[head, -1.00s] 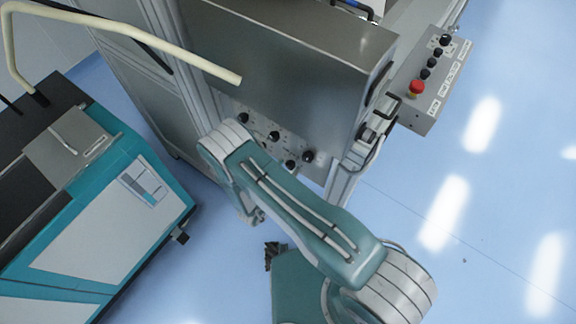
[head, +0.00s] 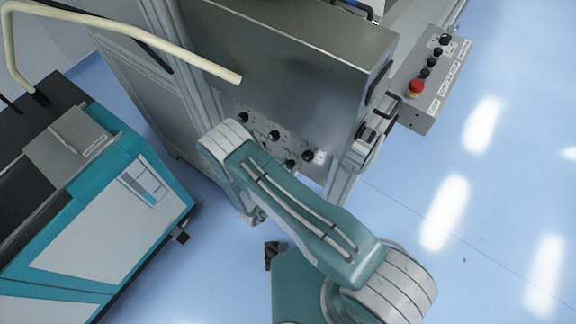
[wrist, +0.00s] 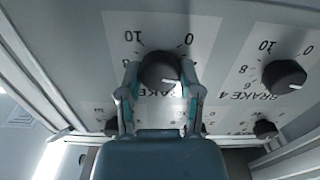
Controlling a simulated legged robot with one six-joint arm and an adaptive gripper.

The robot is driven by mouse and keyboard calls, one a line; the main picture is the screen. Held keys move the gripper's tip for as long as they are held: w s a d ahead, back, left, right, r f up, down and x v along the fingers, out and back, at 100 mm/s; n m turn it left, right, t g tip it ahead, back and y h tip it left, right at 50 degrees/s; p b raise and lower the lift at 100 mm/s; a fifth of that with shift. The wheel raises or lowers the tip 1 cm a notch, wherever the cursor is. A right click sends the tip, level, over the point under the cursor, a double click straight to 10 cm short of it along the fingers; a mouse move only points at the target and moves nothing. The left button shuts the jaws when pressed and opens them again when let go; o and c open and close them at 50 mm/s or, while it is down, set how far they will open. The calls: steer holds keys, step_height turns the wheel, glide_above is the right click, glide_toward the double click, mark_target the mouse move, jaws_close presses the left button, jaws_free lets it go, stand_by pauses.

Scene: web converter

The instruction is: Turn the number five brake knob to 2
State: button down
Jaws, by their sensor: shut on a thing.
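In the wrist view, my gripper (wrist: 158,92) has its two fingers on either side of a round black knob (wrist: 160,70), shut on it. The knob's white mark points to the lower right. The gripper hides this knob's name label. A knob labelled BRAKE 4 (wrist: 284,76) sits to the right. In the head view, my arm hides the gripper and the gripped knob.
Another black knob (wrist: 265,129) lies lower right in the wrist view. In the head view, several knobs line the panel under a metal housing (head: 285,60). A control box with a red button (head: 416,87) stands at right, a teal machine (head: 100,220) at left. Blue floor is clear at right.

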steer(key=shift+w+a, duration=0.1)
steer(key=shift+c, duration=1.3)
jaws_free()
steer(key=v, duration=1.2)
